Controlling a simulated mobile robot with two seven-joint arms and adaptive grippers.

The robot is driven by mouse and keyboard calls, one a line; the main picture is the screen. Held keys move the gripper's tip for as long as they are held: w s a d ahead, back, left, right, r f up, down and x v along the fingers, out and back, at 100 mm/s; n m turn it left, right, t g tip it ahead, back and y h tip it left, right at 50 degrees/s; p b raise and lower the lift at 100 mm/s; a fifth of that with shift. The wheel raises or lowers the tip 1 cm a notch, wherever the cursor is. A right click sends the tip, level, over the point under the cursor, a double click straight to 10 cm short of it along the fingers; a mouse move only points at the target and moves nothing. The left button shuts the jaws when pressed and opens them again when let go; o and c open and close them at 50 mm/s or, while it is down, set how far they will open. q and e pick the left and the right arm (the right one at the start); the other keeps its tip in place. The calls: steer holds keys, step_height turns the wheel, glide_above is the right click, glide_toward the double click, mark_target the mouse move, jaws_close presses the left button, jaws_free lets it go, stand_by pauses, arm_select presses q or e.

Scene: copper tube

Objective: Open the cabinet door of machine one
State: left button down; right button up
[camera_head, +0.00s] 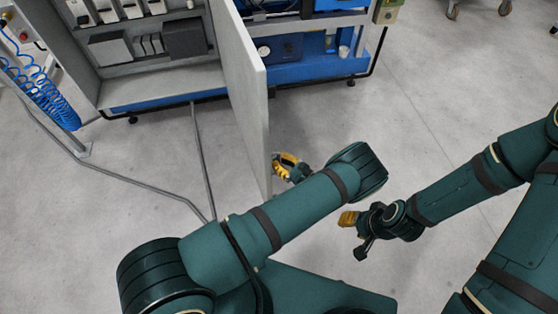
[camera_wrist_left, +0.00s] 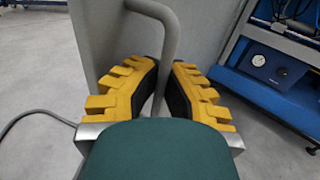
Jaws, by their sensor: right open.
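The grey cabinet door (camera_head: 243,85) stands swung out from the grey cabinet (camera_head: 150,70), whose inside shows electrical parts. My left gripper (camera_head: 287,168) is at the near lower end of the door, on its right side, partly hidden behind my arm. In the left wrist view, its yellow fingers (camera_wrist_left: 164,85) close around the grey bar handle (camera_wrist_left: 168,45) on the door panel (camera_wrist_left: 105,40). The handle runs between both dark pads. My right gripper (camera_head: 352,219) is open and empty over the floor, apart from the door.
A blue workbench frame (camera_head: 310,70) with equipment stands right of the door. A blue coiled hose (camera_head: 45,100) hangs at the left. Grey conduit (camera_head: 110,175) runs along the floor. The floor at right (camera_head: 440,90) is mostly clear.

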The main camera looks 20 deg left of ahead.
arm_select(q)
steer(key=shift+d+f, duration=0.15)
steer(key=shift+d, duration=0.1)
stand_by(0.4)
steer(key=c, duration=1.1)
jaws_free()
steer(key=shift+w, duration=0.1)
steer(key=shift+o, duration=0.2)
steer(key=shift+r, duration=0.2)
step_height(320, 180, up, 10)
steer(key=shift+f, duration=0.1)
steer(key=shift+d, duration=0.1)
